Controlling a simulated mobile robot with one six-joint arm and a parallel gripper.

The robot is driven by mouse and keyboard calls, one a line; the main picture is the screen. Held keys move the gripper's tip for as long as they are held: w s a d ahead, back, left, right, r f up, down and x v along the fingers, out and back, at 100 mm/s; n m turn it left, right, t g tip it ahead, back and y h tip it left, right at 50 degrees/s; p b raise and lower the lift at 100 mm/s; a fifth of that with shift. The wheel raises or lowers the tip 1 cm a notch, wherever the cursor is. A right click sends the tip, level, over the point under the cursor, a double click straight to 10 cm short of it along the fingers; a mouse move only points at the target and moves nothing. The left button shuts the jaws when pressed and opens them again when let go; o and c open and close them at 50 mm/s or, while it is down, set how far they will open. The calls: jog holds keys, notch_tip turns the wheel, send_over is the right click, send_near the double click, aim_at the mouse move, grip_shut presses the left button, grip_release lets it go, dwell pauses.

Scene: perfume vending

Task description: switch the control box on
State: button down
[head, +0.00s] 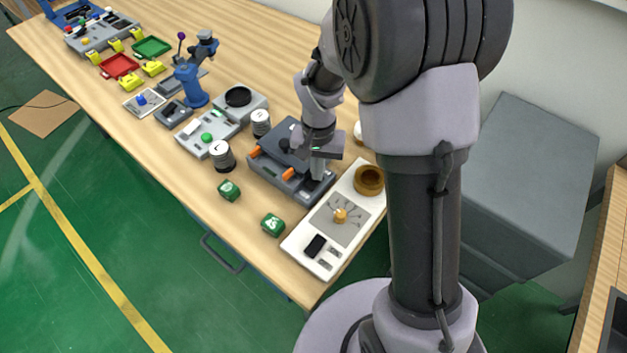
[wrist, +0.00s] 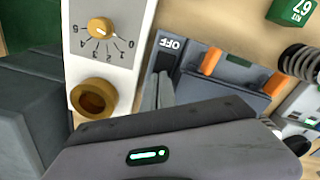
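A blue-grey box (head: 262,168) with two orange levers sits on the table. In the wrist view the grey box (wrist: 228,84) shows an OFF label and the orange levers (wrist: 211,61). I cannot tell whether this or the white dial panel beside it is the control box. The white panel (head: 355,205) has an orange knob and a black switch; in the wrist view the panel (wrist: 113,65) shows its numbered dial. My gripper (head: 318,168) is over the right end of the grey box. Its fingers (wrist: 158,93) look together, beside the OFF label; their tips' contact is unclear.
Two green cubes (head: 229,190) (head: 272,224) lie near the table's front edge. Spring-like cylinders (head: 221,156) (head: 261,123) and a grey device with a green button (head: 207,138) stand left of the grey box. Coloured trays and other devices lie farther left.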

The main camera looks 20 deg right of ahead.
notch_tip(320, 180, up, 7)
jog(key=p, duration=0.5)
jog(key=shift+p, duration=0.3)
jog(key=s+a+r+t+y+b, duration=0.1)
jog(key=s+r+t, duration=0.1)
jog(key=s+r, duration=0.3)
jog(key=s+a+r+t+b, duration=0.1)
jog(key=s+r, duration=0.3)
jog(key=r, duration=0.4)
jog(key=s+a+r+t+y+b, duration=0.1)
jog(key=s+a+r+t, duration=0.1)
jog(key=s, duration=0.8)
jog(key=shift+r+t+b, duration=0.35)
jog(key=shift+r+t, duration=0.05)
jog(key=shift+r, duration=0.25)
